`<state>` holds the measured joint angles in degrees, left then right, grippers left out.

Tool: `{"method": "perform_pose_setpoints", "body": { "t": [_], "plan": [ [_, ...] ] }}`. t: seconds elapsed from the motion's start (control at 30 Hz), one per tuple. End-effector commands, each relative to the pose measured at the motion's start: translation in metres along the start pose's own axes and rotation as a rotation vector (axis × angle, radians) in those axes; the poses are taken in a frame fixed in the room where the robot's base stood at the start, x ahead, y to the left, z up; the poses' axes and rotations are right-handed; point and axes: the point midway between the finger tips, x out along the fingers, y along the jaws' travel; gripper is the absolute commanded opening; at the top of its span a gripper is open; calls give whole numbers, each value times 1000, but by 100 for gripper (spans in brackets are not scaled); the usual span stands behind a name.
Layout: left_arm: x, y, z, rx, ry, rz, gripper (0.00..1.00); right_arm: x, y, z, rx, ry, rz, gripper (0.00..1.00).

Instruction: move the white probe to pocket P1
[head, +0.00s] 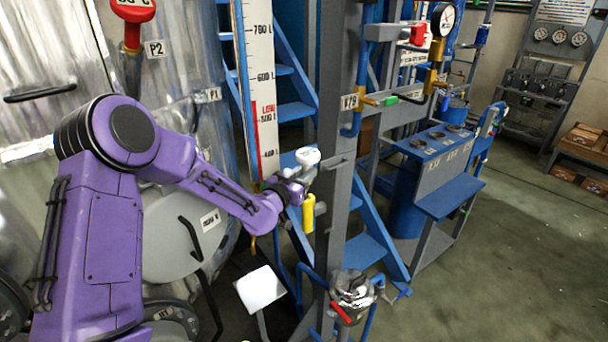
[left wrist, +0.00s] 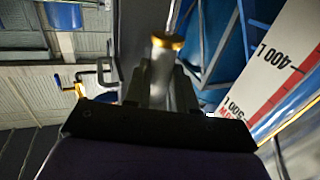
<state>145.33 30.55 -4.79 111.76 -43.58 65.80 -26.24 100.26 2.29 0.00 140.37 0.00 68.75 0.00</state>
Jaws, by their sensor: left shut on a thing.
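My left gripper (head: 299,180) is shut on the white probe (head: 308,156), whose round white head shows just above the fingers. In the left wrist view the fingers (left wrist: 161,85) close on both sides of a pale cylinder with a gold collar (left wrist: 168,42), and a thin rod runs on from it. The P1 label (head: 207,95) is on the metal tank (head: 185,60), left of and above my gripper. The P1 opening itself is hard to make out. The probe is clear of the tank. My right gripper is not in view.
A red probe (head: 133,12) stands by the P2 label (head: 155,48). A level scale (head: 256,90) and blue stairs (head: 290,75) stand behind my gripper. A grey post (head: 343,110) is close on its right, with a yellow cylinder (head: 308,212) below. Open floor lies far right.

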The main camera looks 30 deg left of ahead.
Motion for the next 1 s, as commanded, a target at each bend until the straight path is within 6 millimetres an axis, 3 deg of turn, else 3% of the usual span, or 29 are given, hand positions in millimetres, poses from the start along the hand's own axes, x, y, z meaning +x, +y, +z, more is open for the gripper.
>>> {"method": "perform_pose_setpoints", "body": {
  "t": [0.27,1.0],
  "plan": [
    [0,0,-3,0,1,0,0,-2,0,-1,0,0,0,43],
    [0,0,-39,0,1,0,0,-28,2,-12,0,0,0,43]
  ]
}}
